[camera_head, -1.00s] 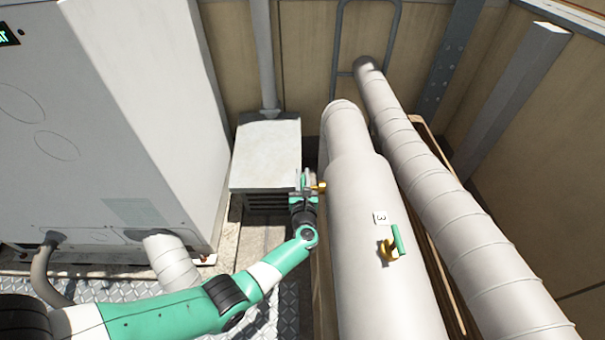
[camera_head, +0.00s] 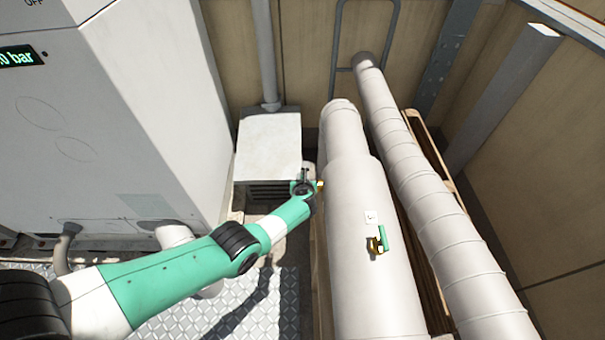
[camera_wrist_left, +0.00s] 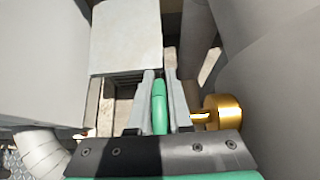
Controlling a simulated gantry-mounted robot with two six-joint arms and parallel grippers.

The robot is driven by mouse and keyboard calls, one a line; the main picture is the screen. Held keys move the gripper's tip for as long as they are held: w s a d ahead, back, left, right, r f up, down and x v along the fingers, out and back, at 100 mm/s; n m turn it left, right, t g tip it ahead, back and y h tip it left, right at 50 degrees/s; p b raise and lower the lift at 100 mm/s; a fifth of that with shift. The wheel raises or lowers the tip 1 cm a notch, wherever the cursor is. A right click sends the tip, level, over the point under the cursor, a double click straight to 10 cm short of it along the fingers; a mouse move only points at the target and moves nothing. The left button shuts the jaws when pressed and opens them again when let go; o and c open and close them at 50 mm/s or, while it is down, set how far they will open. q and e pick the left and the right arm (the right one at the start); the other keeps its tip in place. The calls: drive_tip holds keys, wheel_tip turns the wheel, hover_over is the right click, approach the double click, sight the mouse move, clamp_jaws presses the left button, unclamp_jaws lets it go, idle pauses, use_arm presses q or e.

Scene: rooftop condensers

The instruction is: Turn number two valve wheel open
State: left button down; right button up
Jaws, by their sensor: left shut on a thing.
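My left gripper (camera_head: 305,184) is at the left side of the thick pale pipe (camera_head: 362,240), low beside the grey box. In the left wrist view the gripper (camera_wrist_left: 160,106) is shut on a green valve handle (camera_wrist_left: 159,108), which stands upright between the two grey fingers. The brass valve body (camera_wrist_left: 222,112) sits just right of the fingers, against the pipe. No number plate for this valve shows. Another valve, brass with a green handle (camera_head: 383,238), is on the pipe's upper face below a small number plate (camera_head: 371,217), too small to read now. My right gripper is not in view.
A pale box (camera_head: 268,145) is behind the gripper. A second wrapped pipe (camera_head: 425,190) runs along the right. Bare metal plate flooring (camera_head: 220,318) lies in front.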

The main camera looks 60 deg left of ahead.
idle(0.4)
use_arm(q)
drive_tip(key=c, duration=0.8)
unclamp_jaws()
drive_tip(key=shift+c, duration=0.2)
drive_tip(key=p+v, duration=0.2)
drive_tip(key=p, duration=0.1)
drive_tip(key=p+v, duration=0.3)
drive_tip(key=shift+r, duration=0.5)
drive_tip(key=p+v, duration=0.5)
drive_tip(key=v, duration=0.1)
drive_tip(key=shift+s+d+f, duration=0.15)
drive_tip(key=shift+d+f, duration=0.1)
drive_tip(key=shift+f, duration=0.1)
